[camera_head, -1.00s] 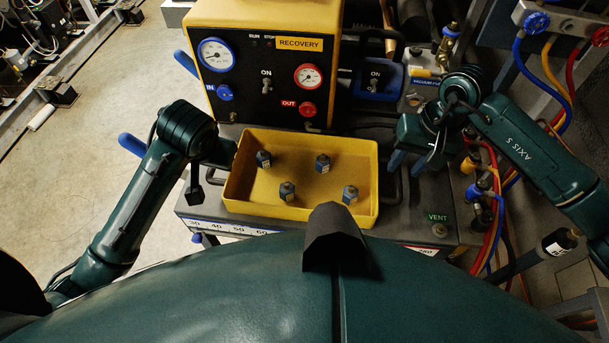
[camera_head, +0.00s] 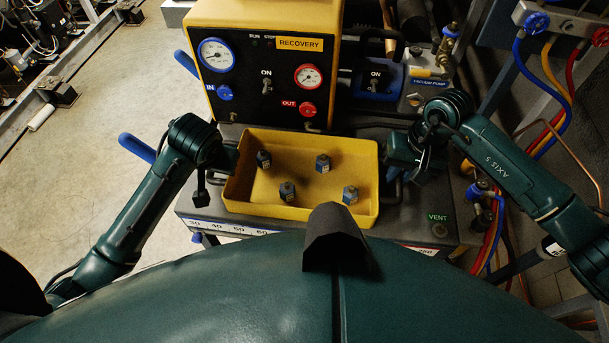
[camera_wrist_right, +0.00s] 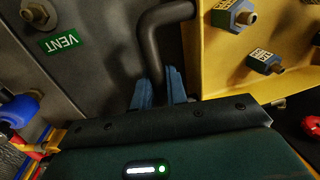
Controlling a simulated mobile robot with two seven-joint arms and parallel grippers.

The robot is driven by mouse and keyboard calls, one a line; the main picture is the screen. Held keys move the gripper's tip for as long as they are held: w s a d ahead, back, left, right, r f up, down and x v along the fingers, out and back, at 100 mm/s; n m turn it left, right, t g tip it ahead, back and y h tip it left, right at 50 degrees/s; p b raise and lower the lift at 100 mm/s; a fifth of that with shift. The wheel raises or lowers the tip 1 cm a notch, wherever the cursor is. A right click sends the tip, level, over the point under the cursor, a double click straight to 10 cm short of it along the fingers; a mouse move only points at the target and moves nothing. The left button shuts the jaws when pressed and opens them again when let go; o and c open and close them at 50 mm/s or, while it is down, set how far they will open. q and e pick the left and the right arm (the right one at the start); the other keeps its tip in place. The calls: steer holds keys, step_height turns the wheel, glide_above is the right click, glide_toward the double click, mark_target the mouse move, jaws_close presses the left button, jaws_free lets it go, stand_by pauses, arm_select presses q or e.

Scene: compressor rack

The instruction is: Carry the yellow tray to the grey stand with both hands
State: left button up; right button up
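The yellow tray (camera_head: 300,208) sits level on a grey bench top, with several small blue-grey valve-like parts in it; it also shows in the right wrist view (camera_wrist_right: 205,60). My left gripper (camera_head: 228,157) is at the tray's left end; its fingers and that handle are hidden. My right gripper (camera_head: 398,168) is at the right end. In the right wrist view, its blue fingers (camera_wrist_right: 159,88) stand on either side of the dark bent handle (camera_wrist_right: 150,45). Whether they press on it is unclear. I cannot make out the grey stand.
A yellow recovery machine (camera_head: 262,70) with gauges stands right behind the tray, with a blue vacuum pump (camera_head: 374,80) beside it. Coloured hoses (camera_head: 487,235) hang at the right, near my right arm. Open floor (camera_head: 95,120) lies at the left.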

arm_select(q)
jaws_close()
arm_select(e)
jaws_close()
arm_select(q)
steer(key=shift+w+r, duration=0.1)
steer(key=shift+r, duration=0.1)
arm_select(e)
steer(key=shift+r, duration=0.2)
